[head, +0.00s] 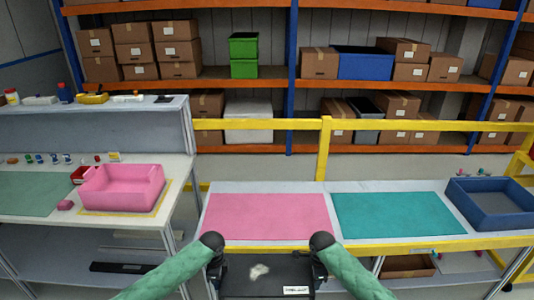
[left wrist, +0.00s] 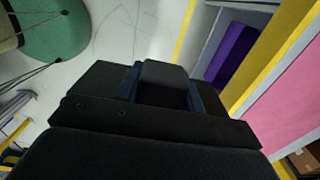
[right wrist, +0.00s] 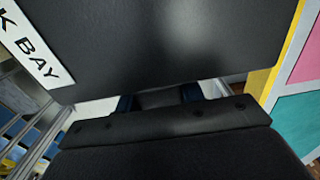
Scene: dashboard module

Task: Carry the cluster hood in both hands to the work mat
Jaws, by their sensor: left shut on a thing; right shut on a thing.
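The cluster hood (head: 240,284) is a dark, wide piece at the bottom of the head view, held between my two grippers and cut off by the picture edge. My left gripper (head: 217,270) is shut on its left side; in the left wrist view a black block (left wrist: 165,82) sits between the blue-edged fingers. My right gripper (head: 319,270) is shut on its right side; the right wrist view shows a large black surface (right wrist: 180,40) beyond the fingers. A pink mat (head: 268,216) and a teal mat (head: 398,216) lie on the table ahead, beyond the hood.
A blue bin (head: 490,204) stands at the table's right end. A pink bin (head: 122,188) stands on the left bench. A yellow rail (head: 325,150) runs behind the table, with shelves of boxes beyond. Both mats are bare. A yellow strip (head: 430,245) edges the table's front.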

